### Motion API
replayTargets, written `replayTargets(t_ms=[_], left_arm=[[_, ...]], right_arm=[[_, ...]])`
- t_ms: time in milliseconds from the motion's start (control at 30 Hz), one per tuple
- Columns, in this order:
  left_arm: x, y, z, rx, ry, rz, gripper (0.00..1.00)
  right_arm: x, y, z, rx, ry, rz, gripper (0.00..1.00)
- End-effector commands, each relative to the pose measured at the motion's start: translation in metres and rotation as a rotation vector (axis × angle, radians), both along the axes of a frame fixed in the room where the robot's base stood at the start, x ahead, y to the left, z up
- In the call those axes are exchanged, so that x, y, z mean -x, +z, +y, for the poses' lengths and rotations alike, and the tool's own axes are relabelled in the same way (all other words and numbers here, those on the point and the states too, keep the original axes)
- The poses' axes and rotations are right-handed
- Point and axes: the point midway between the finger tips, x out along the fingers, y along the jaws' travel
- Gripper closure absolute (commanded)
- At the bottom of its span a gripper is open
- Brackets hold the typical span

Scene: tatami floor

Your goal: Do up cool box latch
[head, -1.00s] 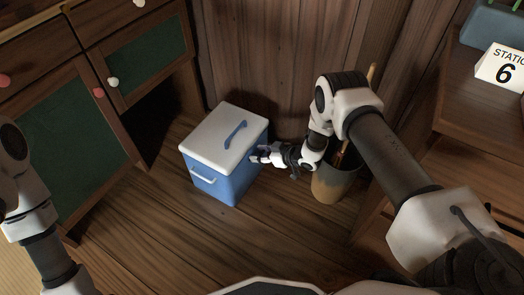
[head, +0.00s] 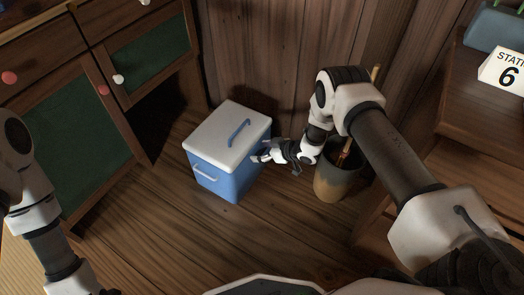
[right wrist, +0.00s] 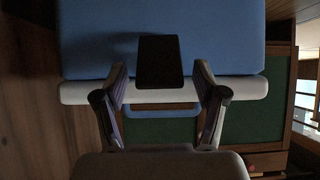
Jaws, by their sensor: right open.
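The cool box (head: 228,177) stands on the floor in the head view, with a blue body, a white lid (head: 225,133) and a blue lid handle. In the right wrist view, a dark latch plate (right wrist: 160,62) runs from the blue body (right wrist: 220,45) over part of the white lid edge (right wrist: 240,90). I cannot tell whether it is fastened. My right gripper (head: 261,152) is at the box's right side. In the right wrist view, its open fingers (right wrist: 160,72) stand either side of the latch, with nothing gripped. Contact is unclear. My left gripper is out of view.
A cylindrical bin (head: 336,184) holding long sticks stands right of the box, close to my right arm. A cabinet with green panels (head: 75,130) is at the left and a wooden wall behind. The floor in front (head: 170,235) is clear.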

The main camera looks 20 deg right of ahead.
Motion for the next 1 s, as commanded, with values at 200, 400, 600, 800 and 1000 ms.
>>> replayTargets(t_ms=[200,400,600,800,1000], left_arm=[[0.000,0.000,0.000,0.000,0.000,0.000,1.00],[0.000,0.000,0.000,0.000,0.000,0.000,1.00],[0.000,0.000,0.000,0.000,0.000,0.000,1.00],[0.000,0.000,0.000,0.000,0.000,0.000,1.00],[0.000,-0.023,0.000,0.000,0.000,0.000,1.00]], right_arm=[[0.010,0.009,-0.009,-0.002,-0.003,0.002,0.29],[0.035,0.034,-0.029,-0.003,-0.003,0.001,0.29],[0.048,0.044,-0.037,0.000,0.000,0.000,0.29],[0.048,0.043,-0.037,0.000,0.001,0.000,0.29],[0.046,0.017,-0.036,-0.091,-0.003,-0.108,0.29]])
